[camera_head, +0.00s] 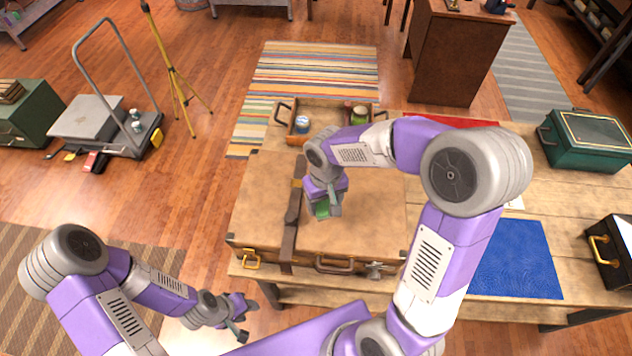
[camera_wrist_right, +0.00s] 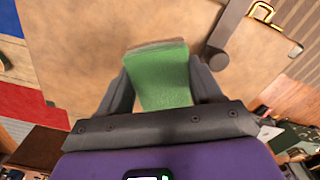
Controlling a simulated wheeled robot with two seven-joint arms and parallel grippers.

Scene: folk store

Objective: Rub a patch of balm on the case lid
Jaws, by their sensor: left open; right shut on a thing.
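The tan case (camera_head: 370,215) lies shut on the wooden table, its lid facing up, with a dark strap (camera_head: 290,225) across its left part. My right gripper (camera_head: 325,207) is over the lid, just right of the strap, shut on a green pad (camera_wrist_right: 163,78). The right wrist view shows the pad between both fingers, with the lid (camera_wrist_right: 85,35) behind it. I cannot tell whether the pad touches the lid. I make out no balm patch on the lid. My left gripper (camera_head: 243,318) is open and empty, off the table's front left corner.
A wooden tray (camera_head: 327,106) behind the case holds a blue-labelled jar (camera_head: 301,124) and a green-brown jar (camera_head: 360,115). A blue cloth (camera_head: 515,260) lies right of the case. A green box (camera_head: 585,142) and a black case (camera_head: 610,255) stand at the table's right.

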